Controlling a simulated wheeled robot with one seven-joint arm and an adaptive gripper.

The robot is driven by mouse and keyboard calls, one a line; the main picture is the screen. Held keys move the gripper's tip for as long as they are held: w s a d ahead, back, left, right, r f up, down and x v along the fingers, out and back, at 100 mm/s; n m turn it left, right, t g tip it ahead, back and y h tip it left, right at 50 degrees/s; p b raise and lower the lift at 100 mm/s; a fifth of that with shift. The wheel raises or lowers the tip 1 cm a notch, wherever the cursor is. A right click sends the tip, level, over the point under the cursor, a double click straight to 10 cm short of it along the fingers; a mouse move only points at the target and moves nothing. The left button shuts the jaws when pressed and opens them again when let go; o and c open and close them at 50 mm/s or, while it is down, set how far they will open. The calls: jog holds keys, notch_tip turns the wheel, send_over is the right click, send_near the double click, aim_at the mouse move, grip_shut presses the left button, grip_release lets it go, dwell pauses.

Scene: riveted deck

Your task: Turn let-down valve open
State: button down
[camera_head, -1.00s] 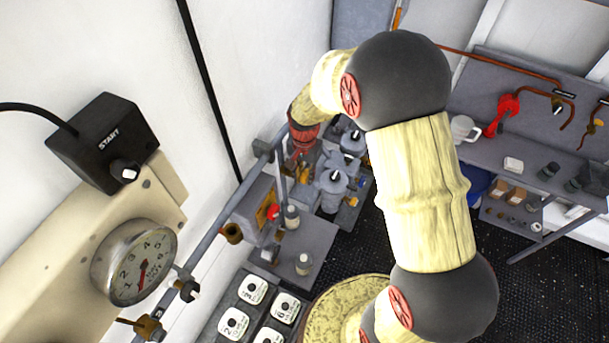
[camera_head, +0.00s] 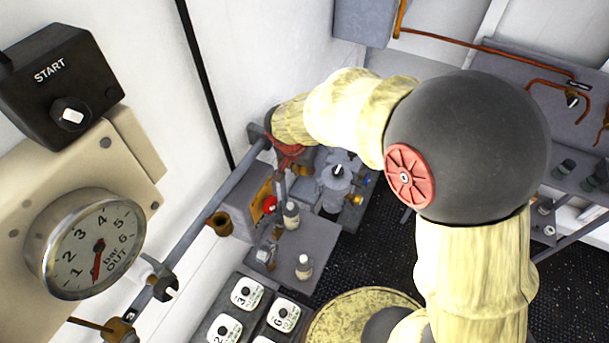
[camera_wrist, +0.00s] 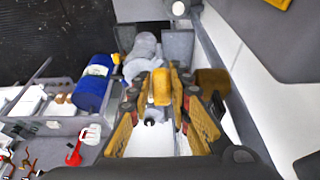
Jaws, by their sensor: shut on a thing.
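My gripper (camera_wrist: 161,96) shows in the wrist view with its orange-brown fingers on both sides of a yellow-orange piece (camera_wrist: 161,87). It is shut on this piece, which looks like a valve handle; no label shows. A small black-and-white knob (camera_wrist: 152,116) lies just below the piece in the picture. In the head view my gripper's fingers are largely hidden behind my wrist, beside the pipe and grey equipment. I cannot tell how far the valve is turned. The OUT pressure gauge (camera_head: 92,243) has its red needle pointing down, near the low end.
A black START box (camera_head: 60,88) and a grey pipe (camera_head: 205,215) are along the left wall. White bottles (camera_head: 304,267) stand on a grey ledge near numbered white blocks (camera_head: 246,294). A blue cylinder (camera_wrist: 93,88) and bench lie left in the wrist view.

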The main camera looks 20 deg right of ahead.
jog(key=shift+b, duration=0.9)
jog(key=c, duration=1.9)
grip_release()
jog(key=shift+a, duration=0.1)
jog(key=v, duration=1.2)
jog(key=shift+s+a+f, duration=0.15)
jog(key=shift+s, duration=0.1)
